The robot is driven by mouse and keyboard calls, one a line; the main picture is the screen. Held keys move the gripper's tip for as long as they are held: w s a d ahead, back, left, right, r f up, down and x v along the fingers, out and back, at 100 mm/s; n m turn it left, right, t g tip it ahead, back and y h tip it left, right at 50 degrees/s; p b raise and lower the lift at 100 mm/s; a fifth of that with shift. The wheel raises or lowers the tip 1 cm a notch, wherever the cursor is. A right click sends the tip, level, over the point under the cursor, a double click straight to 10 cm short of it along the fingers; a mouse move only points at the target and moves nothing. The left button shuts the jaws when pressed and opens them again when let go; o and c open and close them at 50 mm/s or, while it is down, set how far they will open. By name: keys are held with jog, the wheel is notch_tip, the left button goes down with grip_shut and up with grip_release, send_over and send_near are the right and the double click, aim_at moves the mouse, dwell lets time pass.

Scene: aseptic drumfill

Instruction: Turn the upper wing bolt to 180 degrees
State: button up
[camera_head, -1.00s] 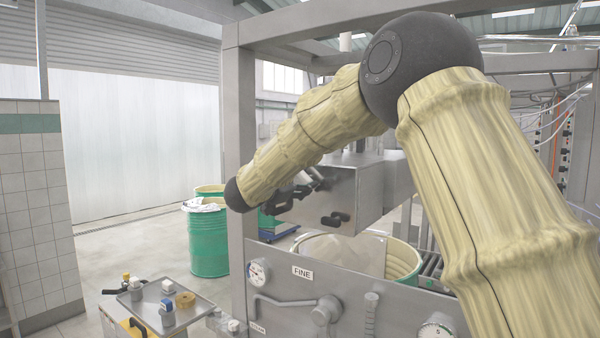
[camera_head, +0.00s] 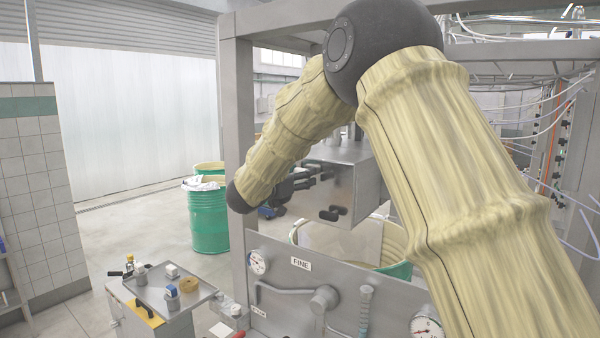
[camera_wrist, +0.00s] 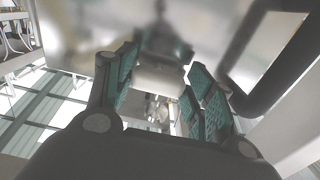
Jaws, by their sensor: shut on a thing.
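The steel box (camera_head: 352,188) hangs over the drum opening, with dark wing bolts on its left face. The lower wing bolt (camera_head: 332,213) stands clear of my gripper. My gripper (camera_head: 308,178) is at the upper part of that face, where the upper wing bolt sits; dark fingers and bolt are hard to tell apart there. In the wrist view my gripper (camera_wrist: 162,76) has its green-padded fingers either side of a pale, blurred piece. It is shut on what looks like the upper wing bolt, whose angle I cannot read.
A steel frame post (camera_head: 236,140) stands just left of my wrist. A panel labelled FINE (camera_head: 300,263) with gauges and pipes is below. An open drum (camera_head: 390,240) sits under the box. A green drum (camera_head: 208,218) and a tool cart (camera_head: 205,295) are at left.

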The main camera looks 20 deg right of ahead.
jog(key=shift+f, duration=0.1)
dwell(0.4)
jog(key=o, duration=1)
jog(key=v, duration=1.2)
